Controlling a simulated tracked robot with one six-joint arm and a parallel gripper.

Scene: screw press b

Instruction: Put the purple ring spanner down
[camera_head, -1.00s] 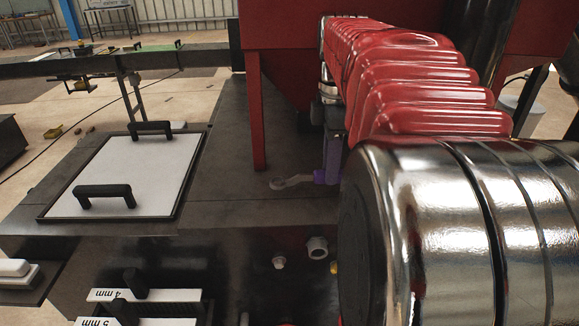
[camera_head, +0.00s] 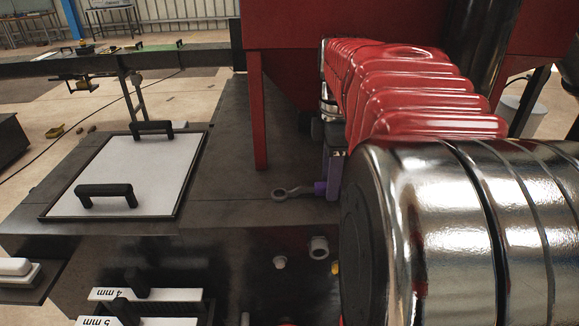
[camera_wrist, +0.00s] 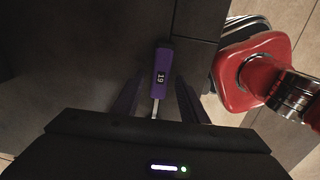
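The purple ring spanner (camera_head: 282,193) lies low at the dark bench top in the head view, its grey ring pointing left and its purple part beside my gripper (camera_head: 333,182). In the wrist view the purple handle of the spanner (camera_wrist: 163,68) carries a "19" label, with a short silver shaft below it. My gripper (camera_wrist: 160,92) has its two dark purple fingers apart, one on each side of the spanner, with a visible gap on the left. The right finger is very near the handle; contact there is unclear. The rest of the shaft is hidden in the wrist view.
A white board with black handles (camera_head: 123,180) lies to the left on the bench. Nuts (camera_head: 318,247) and labelled holders (camera_head: 118,294) are in front. A red machine leg (camera_head: 259,120) stands just behind the spanner. Bare bench lies between board and spanner.

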